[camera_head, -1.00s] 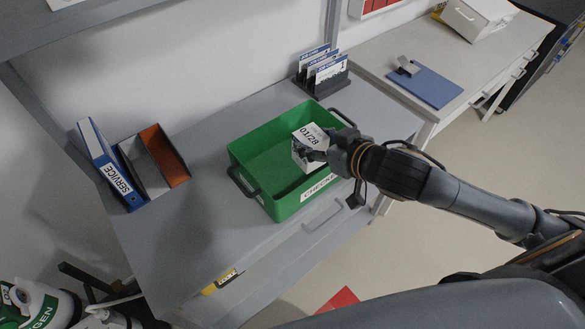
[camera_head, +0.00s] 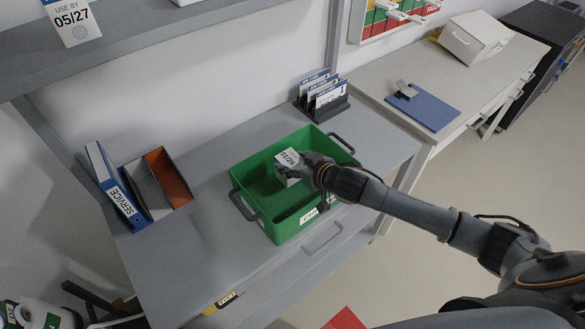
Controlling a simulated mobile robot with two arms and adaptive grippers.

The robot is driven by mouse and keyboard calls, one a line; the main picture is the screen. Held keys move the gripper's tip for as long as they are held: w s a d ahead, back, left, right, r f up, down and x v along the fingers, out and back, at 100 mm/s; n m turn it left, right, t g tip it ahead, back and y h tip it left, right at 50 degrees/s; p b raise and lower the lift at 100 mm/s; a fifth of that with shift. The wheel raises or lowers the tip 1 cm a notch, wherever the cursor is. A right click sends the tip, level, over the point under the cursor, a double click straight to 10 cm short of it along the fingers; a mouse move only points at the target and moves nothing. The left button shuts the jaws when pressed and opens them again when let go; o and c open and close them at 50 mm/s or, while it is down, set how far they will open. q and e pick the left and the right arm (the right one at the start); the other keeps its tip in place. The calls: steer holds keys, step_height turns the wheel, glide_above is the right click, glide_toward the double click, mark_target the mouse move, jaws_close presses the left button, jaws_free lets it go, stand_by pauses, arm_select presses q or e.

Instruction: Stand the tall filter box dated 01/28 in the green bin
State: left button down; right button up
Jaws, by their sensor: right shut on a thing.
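The white filter box (camera_head: 288,163) with a label that appears to read 01/28 is in my right gripper (camera_head: 306,170). The gripper is shut on it, and the fingers hide part of the box. The green bin (camera_head: 262,222) stands on the grey bench. The box is over the bin's opening, near the middle and clear of the left wall. I cannot tell whether its lower end touches the bin floor. My left gripper is not in view.
A blue SERVICE binder (camera_head: 115,183) and an open brown-lined holder (camera_head: 160,184) stand left of the bin. A card rack (camera_head: 323,97) stands behind it. A box dated 05/27 (camera_head: 70,20) is on the shelf. A blue clipboard (camera_head: 425,106) lies on the right-hand table.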

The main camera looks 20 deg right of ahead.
steer(key=shift+w+f, duration=0.15)
steer(key=shift+f, duration=0.05)
steer(key=shift+w+f+p, duration=0.15)
steer(key=shift+f+p, duration=0.3)
steer(key=shift+f, duration=1.25)
steer(key=shift+f, duration=0.2)
steer(key=o, duration=1.2)
steer(key=shift+r, duration=0.1)
